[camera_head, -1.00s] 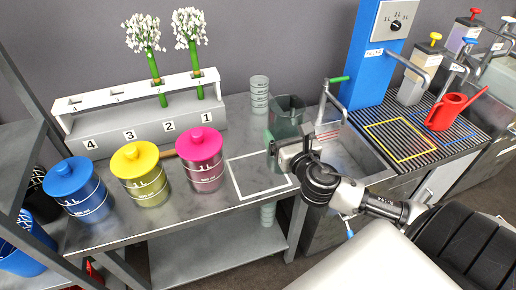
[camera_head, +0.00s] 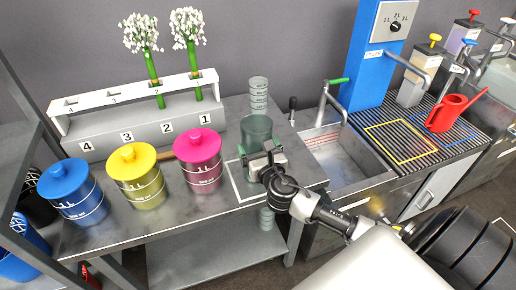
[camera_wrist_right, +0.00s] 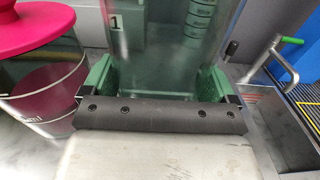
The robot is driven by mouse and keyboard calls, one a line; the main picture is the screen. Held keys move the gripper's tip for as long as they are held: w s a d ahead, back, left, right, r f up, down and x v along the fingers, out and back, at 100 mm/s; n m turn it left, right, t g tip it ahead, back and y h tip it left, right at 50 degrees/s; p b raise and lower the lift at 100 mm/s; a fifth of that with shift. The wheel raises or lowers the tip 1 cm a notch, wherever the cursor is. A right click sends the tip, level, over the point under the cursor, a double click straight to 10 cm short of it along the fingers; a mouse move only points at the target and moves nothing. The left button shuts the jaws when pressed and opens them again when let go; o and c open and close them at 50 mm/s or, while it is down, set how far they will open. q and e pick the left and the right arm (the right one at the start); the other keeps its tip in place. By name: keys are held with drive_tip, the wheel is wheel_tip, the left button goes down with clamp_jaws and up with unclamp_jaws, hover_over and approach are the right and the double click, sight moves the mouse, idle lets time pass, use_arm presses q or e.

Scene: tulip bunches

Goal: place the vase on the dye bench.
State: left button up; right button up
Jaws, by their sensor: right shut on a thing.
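The vase (camera_head: 257,129) is a clear greenish glass cylinder. It is upright over the white outlined square (camera_head: 237,184) on the steel dye bench (camera_head: 215,207). I cannot tell whether its base touches the bench. My right gripper (camera_head: 262,163) is shut on the vase, with a green finger on each side of it. In the right wrist view the vase (camera_wrist_right: 150,45) fills the space between the green fingers (camera_wrist_right: 157,85), and its base is hidden by the gripper. My left gripper is not in view.
Blue (camera_head: 72,190), yellow (camera_head: 136,175) and pink (camera_head: 198,160) lidded canisters stand left of the vase. A rack (camera_head: 130,125) holds two white flower bunches (camera_head: 140,35). Stacked beakers (camera_head: 258,92) stand behind. A sink (camera_head: 345,155) and a red watering can (camera_head: 446,112) are to the right.

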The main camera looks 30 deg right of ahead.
drive_tip(key=o, duration=0.9)
drive_tip(key=shift+s, duration=0.1)
drive_tip(key=v, duration=1.2)
drive_tip(key=shift+b, duration=0.45)
